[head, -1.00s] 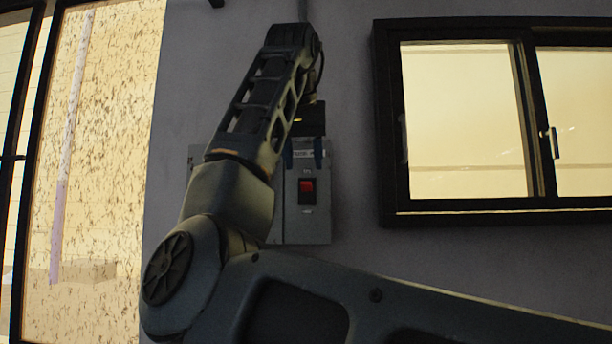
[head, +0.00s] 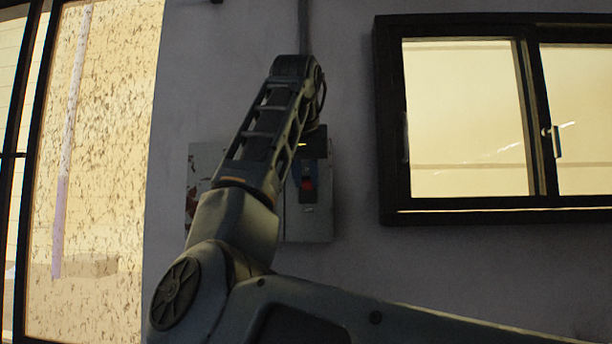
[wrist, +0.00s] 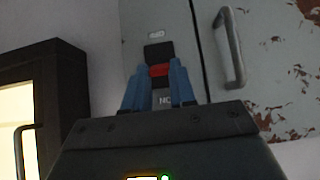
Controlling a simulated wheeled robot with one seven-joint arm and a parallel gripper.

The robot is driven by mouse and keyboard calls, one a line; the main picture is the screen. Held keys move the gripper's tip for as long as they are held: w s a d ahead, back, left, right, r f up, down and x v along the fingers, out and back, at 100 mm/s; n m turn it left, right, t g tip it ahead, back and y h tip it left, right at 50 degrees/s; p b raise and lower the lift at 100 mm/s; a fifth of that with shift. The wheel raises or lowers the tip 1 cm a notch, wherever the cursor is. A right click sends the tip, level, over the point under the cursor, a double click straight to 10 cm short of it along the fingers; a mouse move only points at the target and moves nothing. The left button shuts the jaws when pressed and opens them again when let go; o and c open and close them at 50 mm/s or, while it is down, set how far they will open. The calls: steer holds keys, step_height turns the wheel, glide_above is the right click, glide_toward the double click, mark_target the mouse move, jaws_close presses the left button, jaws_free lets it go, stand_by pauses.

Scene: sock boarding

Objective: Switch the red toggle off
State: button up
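The red toggle (head: 308,184) sits on the front of a grey wall box (head: 318,225). In the head view my gripper partly covers it from above. In the wrist view the red toggle (wrist: 159,71) shows with a black part (wrist: 158,51) beside it, between two small labels. My gripper (wrist: 157,75) has two blue fingers, apart, one on each side of the toggle in the picture. Nothing is held between them. In the head view my gripper (head: 308,170) is dim against the box. I cannot tell whether the fingers touch the toggle.
A box door with a handle (wrist: 231,48) and rust-like patches is close beside the switch. A conduit (head: 303,25) runs up the wall above. A black-framed window (head: 388,120) is to the right, a glazed panel (head: 95,200) to the left.

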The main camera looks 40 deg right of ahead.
jaws_close()
steer(key=shift+f, duration=0.15)
steer(key=f+h+b, duration=0.1)
steer(key=b, duration=0.1)
steer(key=shift+s+a+t+b, duration=0.1)
steer(key=shift+a+t+b, duration=0.05)
steer(key=shift+t+b, duration=0.2)
steer(key=t+h+b, duration=0.1)
steer(key=b, duration=0.1)
steer(key=f+t+h+b, duration=0.1)
steer(key=b, duration=0.1)
steer(key=shift+s+a+f+h, duration=0.15)
steer(key=shift+a+f+h, duration=0.1)
steer(key=shift+h, duration=0.15)
steer(key=t+h+b, duration=0.1)
steer(key=b, duration=0.1)
steer(key=f+t+h+b, duration=0.1)
steer(key=h+b, duration=0.1)
steer(key=b, duration=0.1)
steer(key=shift+f+t, duration=0.25)
steer(key=shift+t, duration=0.1)
steer(key=shift+d+f+t+h+b, duration=0.1)
steer(key=shift+f+t+h+b, duration=0.1)
steer(key=shift+t+h+b, duration=0.7)
